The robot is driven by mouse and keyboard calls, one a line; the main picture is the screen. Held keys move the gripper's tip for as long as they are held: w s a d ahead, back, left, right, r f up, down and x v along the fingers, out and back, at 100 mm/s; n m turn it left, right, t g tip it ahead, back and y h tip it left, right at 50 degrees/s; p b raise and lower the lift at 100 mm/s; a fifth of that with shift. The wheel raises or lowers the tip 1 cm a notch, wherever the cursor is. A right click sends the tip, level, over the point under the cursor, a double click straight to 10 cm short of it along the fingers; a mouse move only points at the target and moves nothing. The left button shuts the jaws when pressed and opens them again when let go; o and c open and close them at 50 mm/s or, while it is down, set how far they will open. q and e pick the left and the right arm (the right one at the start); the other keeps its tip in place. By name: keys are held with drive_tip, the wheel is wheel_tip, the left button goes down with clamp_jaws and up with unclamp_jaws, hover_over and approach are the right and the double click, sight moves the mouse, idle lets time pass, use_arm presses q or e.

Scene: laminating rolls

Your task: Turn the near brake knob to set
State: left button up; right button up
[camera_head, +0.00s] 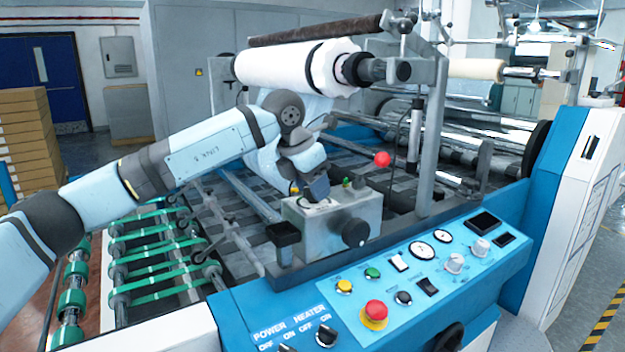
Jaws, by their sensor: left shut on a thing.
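My left gripper (316,190) reaches down onto the top of a grey metal box (300,228) behind the control panel. It is shut at a pale dial plate (318,204) on that top. The near brake knob appears to be between its fingers, mostly hidden by them, so I cannot read its setting. A larger round black knob (356,232) on the box's front face is apart from the gripper. My right gripper is out of view.
A white film roll (290,68) hangs above and behind my left arm. The blue control panel (400,325) with a red stop button (375,311) lies in front.

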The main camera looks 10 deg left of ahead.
use_arm(q)
drive_tip(key=m+p, duration=0.1)
drive_tip(key=m, duration=0.1)
drive_tip(key=m+g+h+p, duration=0.1)
drive_tip(key=m, duration=0.1)
drive_tip(key=shift+w+r+m, duration=0.1)
drive_tip(key=shift+r+m, duration=0.05)
drive_tip(key=shift+m, duration=0.15)
drive_tip(key=m+g+p, duration=0.1)
drive_tip(key=m, duration=0.1)
drive_tip(key=shift+m+p, duration=0.3)
drive_tip(key=shift+p, duration=0.05)
drive_tip(key=m+g+p, duration=0.1)
drive_tip(key=m, duration=0.1)
drive_tip(key=shift+m+h, duration=0.3)
drive_tip(key=shift+m, duration=0.1)
drive_tip(key=shift+w+m+g+p, duration=0.1)
drive_tip(key=shift+m+g+p, duration=0.4)
drive_tip(key=shift+m, duration=0.5)
drive_tip(key=shift+m+g, duration=0.4)
drive_tip(key=shift+m, duration=0.4)
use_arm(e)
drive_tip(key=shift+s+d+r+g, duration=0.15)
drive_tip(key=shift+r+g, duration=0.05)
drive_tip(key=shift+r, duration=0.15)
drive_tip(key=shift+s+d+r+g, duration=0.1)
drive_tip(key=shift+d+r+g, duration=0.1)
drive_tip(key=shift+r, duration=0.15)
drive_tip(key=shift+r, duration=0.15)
